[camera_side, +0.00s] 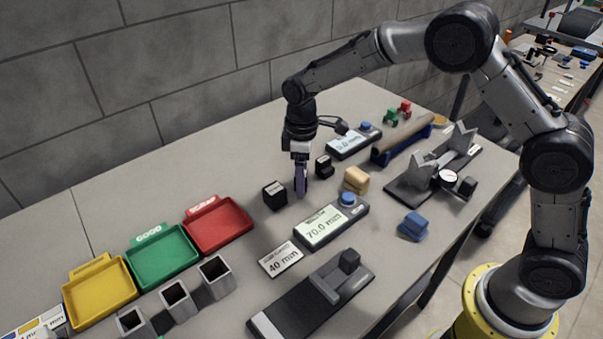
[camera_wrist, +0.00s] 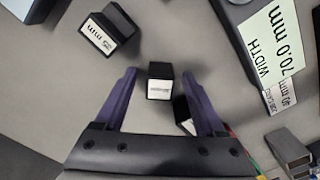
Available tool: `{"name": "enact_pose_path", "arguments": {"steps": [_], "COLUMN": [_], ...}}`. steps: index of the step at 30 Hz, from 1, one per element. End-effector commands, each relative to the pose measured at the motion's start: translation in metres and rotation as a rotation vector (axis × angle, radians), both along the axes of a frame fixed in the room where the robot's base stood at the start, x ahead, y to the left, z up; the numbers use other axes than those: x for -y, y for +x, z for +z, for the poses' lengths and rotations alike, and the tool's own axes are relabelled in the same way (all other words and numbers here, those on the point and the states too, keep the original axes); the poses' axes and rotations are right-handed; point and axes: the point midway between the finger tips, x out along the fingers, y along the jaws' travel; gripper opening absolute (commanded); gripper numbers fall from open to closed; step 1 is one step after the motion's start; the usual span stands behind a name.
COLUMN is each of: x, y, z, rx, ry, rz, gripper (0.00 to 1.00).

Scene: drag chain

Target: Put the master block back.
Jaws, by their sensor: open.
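I cannot read which block is the master block. In the wrist view a small black block with a white label (camera_wrist: 160,81) lies between the fingertips of my gripper (camera_wrist: 160,74), which is open. I cannot tell how high the tips are above it. A dark labelled piece (camera_wrist: 183,112) shows partly behind the right finger. Another black labelled block (camera_wrist: 104,30) lies at upper left. In the side view my gripper (camera_side: 301,190) points down, with a black cube (camera_side: 275,195) to its left and a black block (camera_side: 324,166) behind right. The fingers may hide a block there.
A 70.0 mm display (camera_side: 332,225) and a 40 mm card (camera_side: 281,259) lie in front. Yellow (camera_side: 97,312), green (camera_side: 163,278) and red (camera_side: 219,245) trays and grey tubes stand left. Tan (camera_side: 356,180) and blue (camera_side: 413,226) blocks and a gauge fixture (camera_side: 407,186) are right.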

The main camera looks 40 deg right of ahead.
Motion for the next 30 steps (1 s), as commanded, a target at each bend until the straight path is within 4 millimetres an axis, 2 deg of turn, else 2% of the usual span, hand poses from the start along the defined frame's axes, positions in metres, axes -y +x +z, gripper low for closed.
{"name": "enact_pose_path", "arguments": {"steps": [4, 7, 15, 21, 25, 30], "x": [0.000, 0.000, 0.000, 0.000, 0.000, 0.000], "y": [0.001, 0.001, 0.001, 0.001, 0.001, 0.000], "z": [0.007, 0.020, 0.079, 0.116, 0.130, 0.138], "rx": [0.002, 0.004, 0.006, 0.005, 0.003, 0.001], "ry": [0.001, 0.001, 0.001, 0.001, 0.000, 0.000], "rz": [0.000, 0.000, 0.000, 0.000, 0.000, 0.000], "gripper": [0.72, 0.72, 0.72, 0.72, 0.72, 0.72]}}
